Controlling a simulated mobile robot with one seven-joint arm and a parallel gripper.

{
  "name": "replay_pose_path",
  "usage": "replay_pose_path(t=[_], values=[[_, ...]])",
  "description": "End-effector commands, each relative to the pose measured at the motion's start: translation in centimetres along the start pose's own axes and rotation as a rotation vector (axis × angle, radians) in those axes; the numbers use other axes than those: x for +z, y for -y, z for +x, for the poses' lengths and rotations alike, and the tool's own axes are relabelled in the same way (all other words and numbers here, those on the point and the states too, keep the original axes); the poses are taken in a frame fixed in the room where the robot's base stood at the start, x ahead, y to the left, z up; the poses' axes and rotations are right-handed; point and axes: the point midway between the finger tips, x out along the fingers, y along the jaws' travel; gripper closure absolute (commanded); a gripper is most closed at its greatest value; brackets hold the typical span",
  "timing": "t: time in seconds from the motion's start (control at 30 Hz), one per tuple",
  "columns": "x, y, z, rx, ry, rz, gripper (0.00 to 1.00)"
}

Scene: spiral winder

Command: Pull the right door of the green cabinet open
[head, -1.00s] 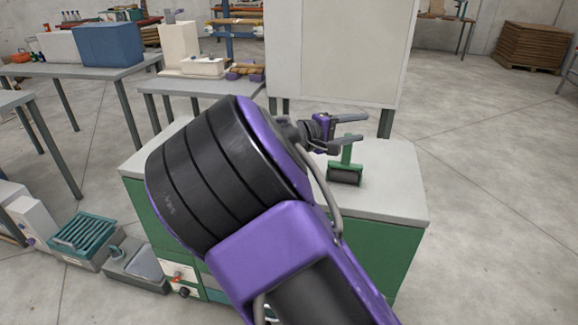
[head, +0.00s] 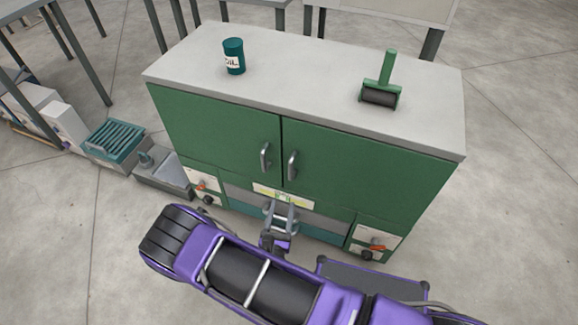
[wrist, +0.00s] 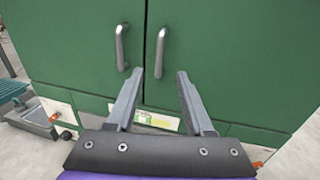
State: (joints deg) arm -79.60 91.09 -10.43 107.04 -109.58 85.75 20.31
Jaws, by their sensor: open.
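The green cabinet has a grey top (head: 310,85) and two front doors, both shut. Its right door (head: 365,170) carries a vertical metal handle (head: 291,165) near the middle seam. In the wrist view, the right door (wrist: 240,60) fills the right half and its handle (wrist: 160,52) stands just beyond the fingertips. The left door (head: 215,130) has a matching handle (head: 265,157), also seen in the wrist view (wrist: 121,47). My gripper (head: 283,207) is open and empty, below the handles in the head view. Its fingers (wrist: 160,75) point at the cabinet front, apart from the handle.
A teal can (head: 233,57) and a green roller (head: 380,92) stand on the cabinet top. Below the doors are panels with knobs (head: 372,240). A grey box (head: 163,175) and a teal slatted crate (head: 115,140) sit on the floor at left. The floor at right is clear.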

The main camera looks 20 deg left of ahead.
Motion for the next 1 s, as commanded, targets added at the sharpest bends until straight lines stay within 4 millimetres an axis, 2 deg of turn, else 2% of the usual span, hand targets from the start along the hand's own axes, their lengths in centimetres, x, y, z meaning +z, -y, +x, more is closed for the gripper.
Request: replay_pose_path(t=[0.4, 0.6, 0.8, 1.0], values=[[0.1, 0.1, 9.2, -0.005, 0.004, 0.004, 0.48], [0.1, 0.1, 13.0, -0.005, 0.004, 0.003, 0.48], [0.1, 0.1, 15.2, -0.004, 0.003, 0.004, 0.48], [0.1, 0.1, 15.7, -0.003, 0.001, 0.002, 0.48]])
